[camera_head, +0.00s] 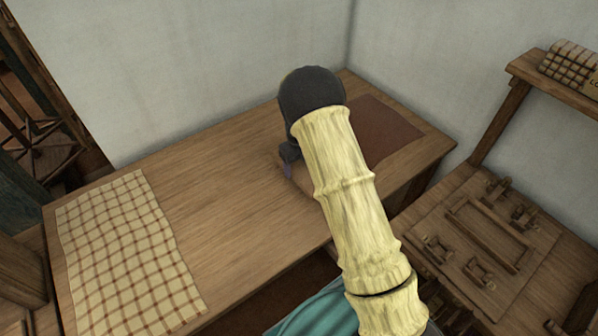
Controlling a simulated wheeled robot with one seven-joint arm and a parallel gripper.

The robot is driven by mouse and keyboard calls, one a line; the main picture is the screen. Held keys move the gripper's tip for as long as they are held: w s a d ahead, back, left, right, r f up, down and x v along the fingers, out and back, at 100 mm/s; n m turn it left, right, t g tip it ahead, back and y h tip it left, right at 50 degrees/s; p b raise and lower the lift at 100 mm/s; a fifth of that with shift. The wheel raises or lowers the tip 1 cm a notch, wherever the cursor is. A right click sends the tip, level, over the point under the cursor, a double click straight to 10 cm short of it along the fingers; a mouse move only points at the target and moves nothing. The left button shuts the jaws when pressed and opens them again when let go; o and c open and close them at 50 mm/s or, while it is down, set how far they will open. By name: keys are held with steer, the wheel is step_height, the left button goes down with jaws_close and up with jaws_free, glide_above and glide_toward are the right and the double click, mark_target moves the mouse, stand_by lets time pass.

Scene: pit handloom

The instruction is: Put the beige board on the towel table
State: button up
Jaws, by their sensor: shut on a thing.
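The towel table (225,215) is a long wooden table against the walls, with a checked beige towel (125,250) spread on its left end. My gripper (288,166) is over the middle of the table, mostly hidden behind my own arm's dark wrist. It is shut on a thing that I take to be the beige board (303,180). Only a small light-brown part of the board shows, beside my arm. I cannot tell whether the board touches the tabletop.
A reddish-brown mat (385,132) lies on the table's right end. A lower wooden bench (437,205) at right holds a frame and several small wooden pieces. A shelf (540,74) above carries folded checked cloth (572,66). The tabletop between towel and gripper is clear.

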mark_target(299, 167)
steer(key=shift+f, duration=1.8)
steer(key=shift+f, duration=0.15)
steer(key=o, duration=1.1)
step_height(299, 167, up, 11)
steer(key=shift+r, duration=0.65)
